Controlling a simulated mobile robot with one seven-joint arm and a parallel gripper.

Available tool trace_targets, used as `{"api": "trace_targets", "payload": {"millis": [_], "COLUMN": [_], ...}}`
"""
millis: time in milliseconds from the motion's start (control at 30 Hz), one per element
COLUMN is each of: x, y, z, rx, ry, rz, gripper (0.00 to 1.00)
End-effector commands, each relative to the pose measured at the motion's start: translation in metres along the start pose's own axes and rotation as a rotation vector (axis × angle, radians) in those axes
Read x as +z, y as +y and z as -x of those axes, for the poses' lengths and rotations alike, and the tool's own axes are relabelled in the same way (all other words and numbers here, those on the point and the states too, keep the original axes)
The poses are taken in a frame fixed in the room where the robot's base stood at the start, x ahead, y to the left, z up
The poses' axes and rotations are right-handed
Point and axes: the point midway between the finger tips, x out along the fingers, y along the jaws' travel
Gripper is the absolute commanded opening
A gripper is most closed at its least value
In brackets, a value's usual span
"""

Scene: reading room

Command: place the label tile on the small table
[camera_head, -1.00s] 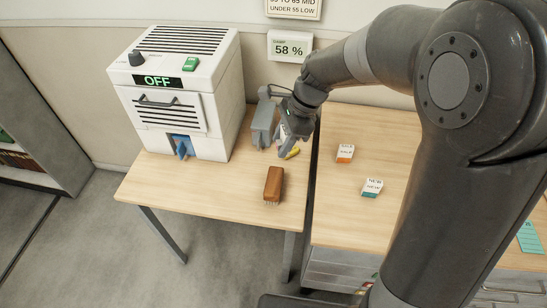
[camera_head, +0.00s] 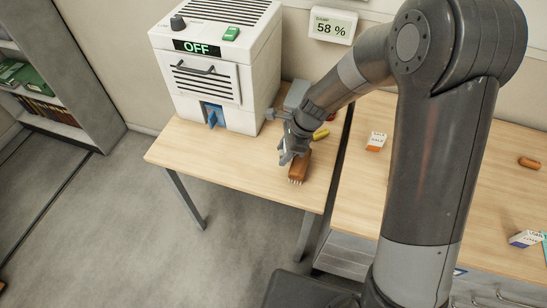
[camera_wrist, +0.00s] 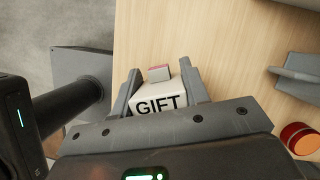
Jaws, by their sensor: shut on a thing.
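My gripper (camera_head: 287,158) is shut on the label tile (camera_wrist: 158,103), a white block marked GIFT with a pinkish end, seen between the fingers in the wrist view. In the head view the tile is not clearly visible. The small table (camera_head: 235,160) is the light wood one at left. My gripper is over its right part, beside the brown brush (camera_head: 301,168), which it partly covers. I cannot tell the tile's height above the wood.
A white machine (camera_head: 215,80) reading OFF stands at the small table's back. A grey object (camera_head: 296,94) and a yellow item (camera_head: 321,134) lie behind my gripper. The right-hand table holds an orange-and-white tile (camera_head: 376,141). The small table's front left is bare.

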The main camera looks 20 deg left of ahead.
Motion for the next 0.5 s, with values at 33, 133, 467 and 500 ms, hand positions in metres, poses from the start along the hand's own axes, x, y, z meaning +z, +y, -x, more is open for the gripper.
{"api": "trace_targets", "payload": {"millis": [33, 133, 467, 500], "x": [0.008, 0.019, 0.025, 0.022], "y": [-0.003, -0.008, -0.013, -0.013], "z": [-0.012, -0.027, -0.05, -0.056], "rx": [0.004, 0.003, 0.001, 0.002], "ry": [-0.001, 0.0, 0.0, 0.0], "rz": [0.002, 0.001, -0.003, -0.003], "gripper": [0.18, 0.18, 0.18, 0.18]}}
